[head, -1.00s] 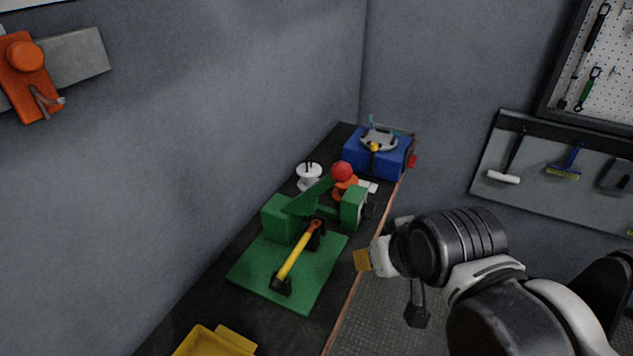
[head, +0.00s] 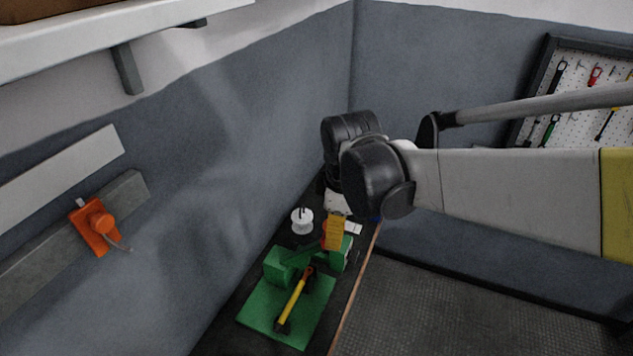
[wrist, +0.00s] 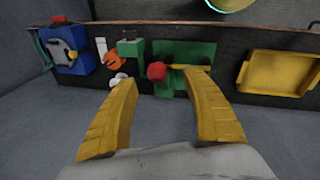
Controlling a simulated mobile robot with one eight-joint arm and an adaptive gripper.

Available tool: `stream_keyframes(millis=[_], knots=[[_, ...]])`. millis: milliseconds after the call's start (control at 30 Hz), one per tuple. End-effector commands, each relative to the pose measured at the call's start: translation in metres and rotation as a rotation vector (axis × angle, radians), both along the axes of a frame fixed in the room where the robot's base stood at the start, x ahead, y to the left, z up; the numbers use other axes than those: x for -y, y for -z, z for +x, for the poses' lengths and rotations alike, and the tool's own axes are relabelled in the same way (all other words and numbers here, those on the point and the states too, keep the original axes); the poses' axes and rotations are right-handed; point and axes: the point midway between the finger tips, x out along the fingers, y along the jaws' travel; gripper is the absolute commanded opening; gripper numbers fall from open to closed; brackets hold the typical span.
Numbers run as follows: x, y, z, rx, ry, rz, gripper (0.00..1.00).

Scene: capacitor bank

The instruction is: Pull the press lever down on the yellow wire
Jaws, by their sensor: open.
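The green press (head: 280,267) stands on its green base plate (head: 262,318) on the dark bench, and it also shows in the wrist view (wrist: 132,47). Its lever's red ball knob (wrist: 157,71) shows between my fingers in the wrist view; in the head view my gripper mostly hides it. No contact can be made out.
A white spool (head: 302,220) stands behind the press. In the wrist view, an orange object (wrist: 117,60) and a blue box (wrist: 70,50) sit left of the press, and a yellow tray (wrist: 246,75) sits right. The wall rises close along the bench.

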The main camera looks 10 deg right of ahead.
Motion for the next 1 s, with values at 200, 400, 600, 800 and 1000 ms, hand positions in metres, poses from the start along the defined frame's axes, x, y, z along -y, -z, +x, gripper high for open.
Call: stream_keyframes(millis=[200,400,600,800,1000], knots=[[-0.005,-0.019,0.018,-0.073,-0.181,-0.041,0.58],[-0.005,0.002,0.021,-0.082,-0.201,-0.046,0.58],[-0.003,0.042,0.026,-0.080,-0.200,-0.045,0.58],[-0.002,0.076,0.031,-0.080,-0.199,-0.045,0.58],[-0.002,0.090,0.032,-0.080,-0.199,-0.045,0.58]])
